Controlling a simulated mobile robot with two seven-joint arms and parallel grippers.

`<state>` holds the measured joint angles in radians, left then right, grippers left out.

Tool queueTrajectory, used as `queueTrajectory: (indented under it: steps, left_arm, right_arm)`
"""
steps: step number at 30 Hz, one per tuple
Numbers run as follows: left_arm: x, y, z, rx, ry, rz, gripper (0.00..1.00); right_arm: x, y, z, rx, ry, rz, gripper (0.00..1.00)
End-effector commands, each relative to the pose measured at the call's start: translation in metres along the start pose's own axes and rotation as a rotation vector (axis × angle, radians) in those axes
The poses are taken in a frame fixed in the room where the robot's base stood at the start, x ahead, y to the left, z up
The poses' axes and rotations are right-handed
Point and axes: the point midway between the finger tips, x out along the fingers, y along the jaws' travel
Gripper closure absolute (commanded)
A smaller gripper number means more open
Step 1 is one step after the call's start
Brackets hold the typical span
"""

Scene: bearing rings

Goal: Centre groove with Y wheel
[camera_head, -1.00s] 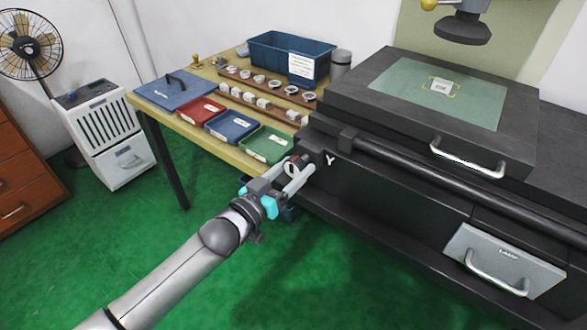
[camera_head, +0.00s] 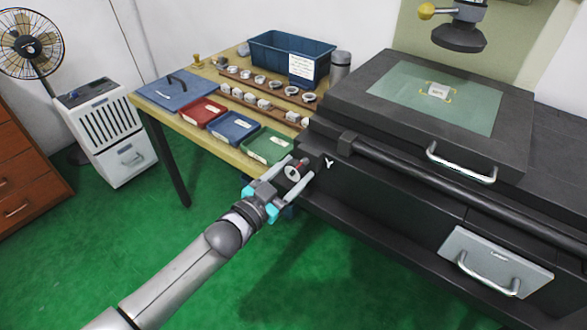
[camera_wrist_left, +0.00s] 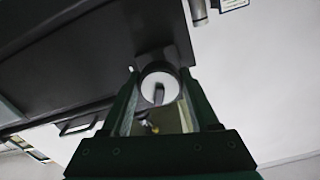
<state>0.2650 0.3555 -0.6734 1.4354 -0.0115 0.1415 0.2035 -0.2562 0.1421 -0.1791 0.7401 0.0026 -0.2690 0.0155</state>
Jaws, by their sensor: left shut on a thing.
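The Y wheel (camera_head: 293,172) is on the dark machine's near left corner, beside a white "Y" mark. My left gripper (camera_head: 299,174) is shut on it, one finger on each side. In the left wrist view the wheel (camera_wrist_left: 160,87) shows as a pale round face with a dark bar, between the fingers (camera_wrist_left: 158,104). On the machine's top, a small pale piece (camera_head: 438,91) lies within yellow corner marks on the green glass stage (camera_head: 470,107). The groove is too small to make out. A dark round lens head (camera_head: 459,38) hangs above. My right gripper is not in view.
The wooden table at left holds red (camera_head: 203,111), blue (camera_head: 232,125) and green (camera_head: 268,145) trays, racks of rings (camera_head: 283,92) and a blue bin (camera_head: 270,52). A long dark bar (camera_head: 430,182) and a drawer (camera_head: 495,262) are on the machine's front.

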Motion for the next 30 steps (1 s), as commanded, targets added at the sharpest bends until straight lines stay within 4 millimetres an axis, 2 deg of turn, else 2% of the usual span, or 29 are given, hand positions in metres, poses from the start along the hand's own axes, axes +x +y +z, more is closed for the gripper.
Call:
queueTrajectory:
  steps: [9,10,18,30]
  left_arm:
    - [-0.0002,0.0001,0.0006,0.009,-0.001,0.0,0.94]
    - [-0.0002,0.0001,0.0006,0.008,-0.001,0.0,0.38]
    - [-0.0001,0.0,0.0005,0.007,-0.001,0.0,0.09]
    - [-0.0011,-0.0007,0.0004,0.007,-0.001,0.0,0.09]
  right_arm:
    - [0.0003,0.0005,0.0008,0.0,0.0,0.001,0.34]
    - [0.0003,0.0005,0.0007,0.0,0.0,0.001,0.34]
    - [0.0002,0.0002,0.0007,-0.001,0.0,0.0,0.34]
    - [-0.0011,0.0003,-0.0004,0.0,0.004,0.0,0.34]
